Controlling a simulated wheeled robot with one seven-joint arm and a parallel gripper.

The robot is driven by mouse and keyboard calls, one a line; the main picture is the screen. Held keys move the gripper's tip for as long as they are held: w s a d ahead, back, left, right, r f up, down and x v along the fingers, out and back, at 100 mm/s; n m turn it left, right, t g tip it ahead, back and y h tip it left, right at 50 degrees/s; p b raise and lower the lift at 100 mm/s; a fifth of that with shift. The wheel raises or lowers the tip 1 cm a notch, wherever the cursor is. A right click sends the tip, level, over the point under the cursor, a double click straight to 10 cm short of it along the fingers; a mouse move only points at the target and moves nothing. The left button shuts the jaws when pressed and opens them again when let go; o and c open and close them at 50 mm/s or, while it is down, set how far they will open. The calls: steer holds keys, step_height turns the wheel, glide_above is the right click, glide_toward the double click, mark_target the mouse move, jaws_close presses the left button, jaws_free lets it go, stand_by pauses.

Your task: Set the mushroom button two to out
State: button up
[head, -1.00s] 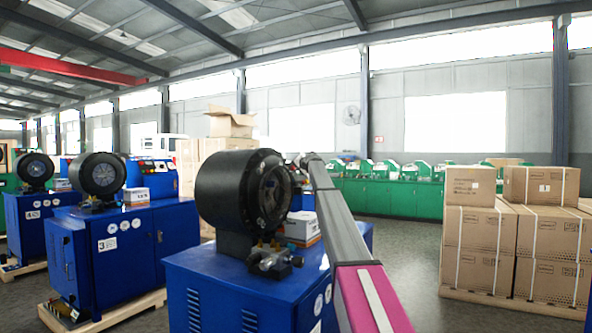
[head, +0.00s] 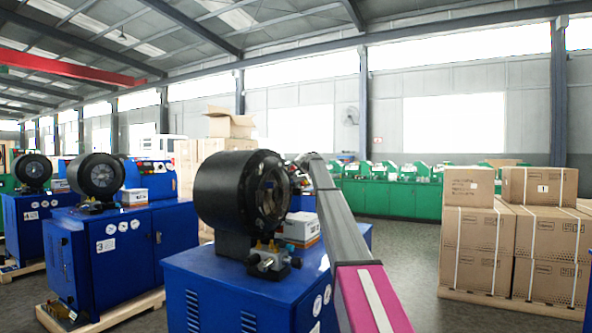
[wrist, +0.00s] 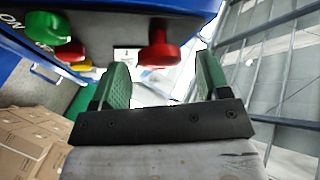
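A red mushroom button (wrist: 158,48) hangs from the blue panel (wrist: 90,22) at the top of the wrist view, just beyond my fingertips. My gripper (wrist: 163,72) is open, with its two green-padded fingers on either side of the line to that button and nothing between them. The button appears apart from both pads. Whether it is in or out, I cannot tell. A small white label (wrist: 126,55) sits beside it, too small to read. In the head view my gripper is not clearly visible at the arm's far end, near the closest crimper (head: 240,200).
A green button (wrist: 48,28), a red knob (wrist: 70,52) and a yellow one share the panel on the left. In the head view, a carton (head: 301,228) stands on the closest crimper's cabinet. Stacked cartons (head: 480,250) stand at right, with open floor between.

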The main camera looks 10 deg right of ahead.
steer(key=shift+s, duration=0.1)
steer(key=v, duration=1)
steer(key=shift+s+r, duration=0.15)
steer(key=shift+s, duration=0.15)
